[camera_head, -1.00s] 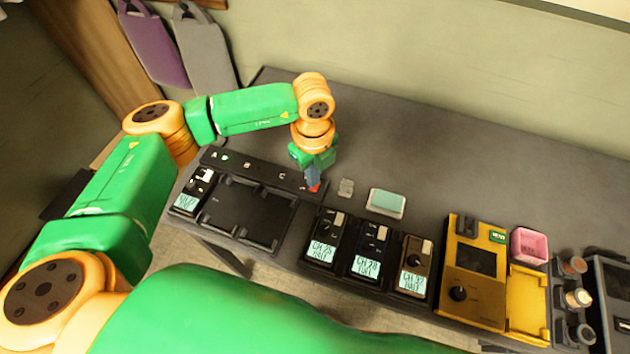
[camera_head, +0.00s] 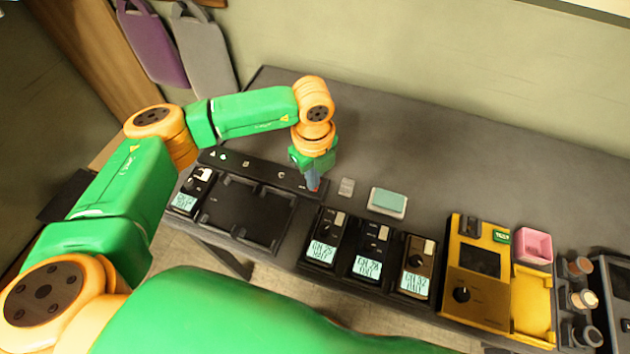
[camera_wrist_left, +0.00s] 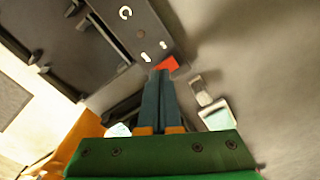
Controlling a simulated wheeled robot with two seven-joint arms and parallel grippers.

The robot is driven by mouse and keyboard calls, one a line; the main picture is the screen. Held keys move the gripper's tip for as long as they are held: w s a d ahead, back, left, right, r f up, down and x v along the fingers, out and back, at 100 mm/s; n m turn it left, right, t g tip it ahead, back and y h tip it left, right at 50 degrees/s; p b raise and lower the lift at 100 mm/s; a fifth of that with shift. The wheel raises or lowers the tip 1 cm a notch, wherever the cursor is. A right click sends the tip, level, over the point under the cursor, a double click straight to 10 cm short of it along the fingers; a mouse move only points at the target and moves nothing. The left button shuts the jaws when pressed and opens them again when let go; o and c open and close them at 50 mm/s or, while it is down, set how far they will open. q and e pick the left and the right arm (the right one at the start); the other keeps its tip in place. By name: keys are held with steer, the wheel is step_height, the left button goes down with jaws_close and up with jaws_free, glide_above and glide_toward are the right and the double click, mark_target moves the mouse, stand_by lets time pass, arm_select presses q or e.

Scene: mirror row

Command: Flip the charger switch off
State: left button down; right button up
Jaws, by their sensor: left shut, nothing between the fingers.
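The black charger (camera_head: 258,213) lies on the grey table with its lettered back strip along the far side. The red switch (camera_head: 316,188) is at the right end of that strip; it also shows in the left wrist view (camera_wrist_left: 170,64). My left gripper (camera_head: 312,181) points down at the red switch. In the left wrist view its shut fingertips (camera_wrist_left: 158,74) are right at the switch and hide part of it; I cannot tell if they touch. Nothing is between the fingers. My right gripper is not in view.
One black handset (camera_head: 191,190) sits in the charger's left bay. Several more units (camera_head: 324,237) stand right of it. The table's back is clear.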

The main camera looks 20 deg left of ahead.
arm_select(q)
steer(key=shift+f, duration=0.2)
steer(key=shift+s, duration=0.1)
step_height(320, 180, up, 7)
steer(key=p, duration=0.5)
steer(key=shift+r, duration=0.1)
